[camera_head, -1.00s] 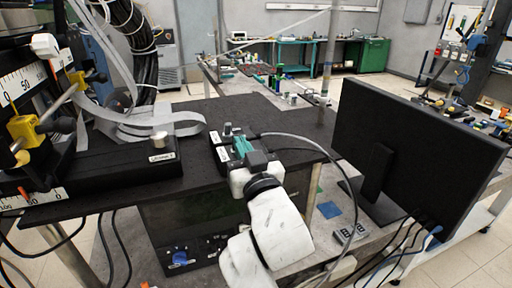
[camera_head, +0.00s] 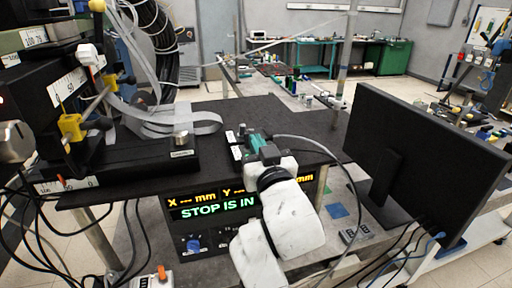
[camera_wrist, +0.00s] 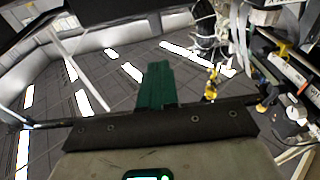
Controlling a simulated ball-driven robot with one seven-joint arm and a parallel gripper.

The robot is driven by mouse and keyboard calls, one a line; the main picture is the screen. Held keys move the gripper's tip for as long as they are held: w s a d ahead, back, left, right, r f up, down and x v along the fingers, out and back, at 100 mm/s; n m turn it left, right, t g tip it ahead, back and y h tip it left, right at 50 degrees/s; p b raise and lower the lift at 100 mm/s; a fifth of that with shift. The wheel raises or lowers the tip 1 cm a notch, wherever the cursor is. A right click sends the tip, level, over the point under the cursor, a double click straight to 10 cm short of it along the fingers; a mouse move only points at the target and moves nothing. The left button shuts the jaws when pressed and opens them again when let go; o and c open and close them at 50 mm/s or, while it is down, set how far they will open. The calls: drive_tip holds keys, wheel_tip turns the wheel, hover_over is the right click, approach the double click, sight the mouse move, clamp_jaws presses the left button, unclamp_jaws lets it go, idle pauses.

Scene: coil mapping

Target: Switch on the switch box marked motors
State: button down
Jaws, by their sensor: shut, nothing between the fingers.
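My gripper (camera_head: 256,141) has teal fingers, shut and empty, low over the black table top in the head view. Its shut fingers (camera_wrist: 157,85) also show in the wrist view. Small dark boxes with white labels (camera_head: 237,152) sit just left of the fingers, partly hidden by them. The labels are too small to read, so I cannot tell which is marked motors. I cannot tell whether the fingers touch a box. A display (camera_head: 212,208) under the table top is lit with "X --- mm", "Y", and "STOP IS IN"; my arm covers part of it.
A black monitor (camera_head: 421,166) stands at the right, with cables behind it. A stage with rulers and ribbon cables (camera_head: 165,120) stands at the left. A grey box with an orange switch (camera_head: 161,273) is at the bottom. A cable loops beside my arm.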

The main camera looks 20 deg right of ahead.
drive_tip(key=s+r+b, duration=0.1)
drive_tip(key=s+r, duration=0.3)
drive_tip(key=s, duration=0.5)
drive_tip(key=shift+r+b, duration=0.15)
drive_tip(key=shift+b, duration=0.15)
drive_tip(key=shift+s, duration=0.1)
drive_tip(key=s+d+f+g, duration=0.3)
drive_tip(key=f, duration=0.6)
drive_tip(key=s+d+f+g+h, duration=0.1)
drive_tip(key=s+d+f+g, duration=0.25)
drive_tip(key=f, duration=0.65)
drive_tip(key=s+d+f+g, duration=0.3)
drive_tip(key=d+f+g, duration=0.1)
drive_tip(key=f, duration=0.5)
drive_tip(key=s+d+f+g, duration=0.1)
drive_tip(key=s+f+g, duration=0.3)
drive_tip(key=s+f, duration=0.3)
drive_tip(key=s+d+f+g, duration=0.1)
drive_tip(key=s+f+g, duration=0.2)
drive_tip(key=s+f, duration=0.4)
drive_tip(key=s, duration=0.8)
drive_tip(key=shift+d+f+m+g+y, duration=0.3)
drive_tip(key=shift+g+y, duration=0.05)
drive_tip(key=shift+y, duration=0.05)
drive_tip(key=c, duration=1.9)
unclamp_jaws()
drive_tip(key=shift+w, duration=0.1)
